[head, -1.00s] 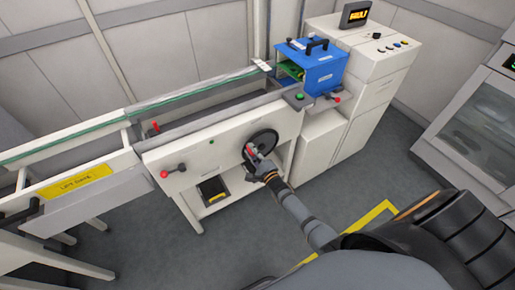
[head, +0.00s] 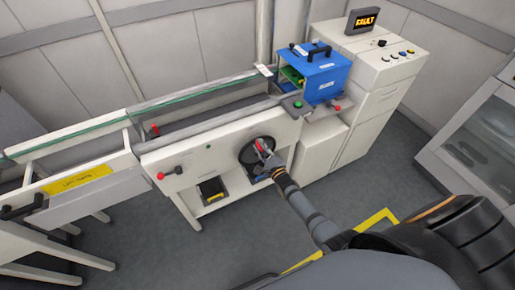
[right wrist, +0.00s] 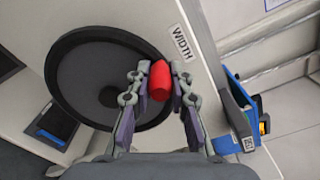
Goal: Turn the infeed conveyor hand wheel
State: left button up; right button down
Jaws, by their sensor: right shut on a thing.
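The hand wheel (head: 247,151) is a dark disc on the front of the white conveyor (head: 225,135). In the right wrist view the hand wheel (right wrist: 75,78) fills the left half, beside a label reading "WIDTH" (right wrist: 181,43). My right gripper (head: 265,150) is at the wheel's right side. In the right wrist view my right gripper (right wrist: 160,85) is shut on the wheel's red handle (right wrist: 160,79), with a finger on each side. The handle sits near the wheel's rim on the right. My left gripper is not in view.
A blue box (head: 316,72) stands at the conveyor's right end beside a white cabinet (head: 380,75) with a screen reading "FAULT" (head: 363,20). A yellow-labelled gate (head: 80,180) is at the left. Grey floor lies in front.

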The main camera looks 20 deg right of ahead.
jog(key=shift+d+r, duration=0.1)
jog(key=shift+d, duration=0.3)
jog(key=c, duration=1.2)
grip_release()
jog(key=shift+s, duration=0.2)
jog(key=s+d, duration=0.1)
jog(key=s, duration=1)
jog(key=shift+s, duration=0.25)
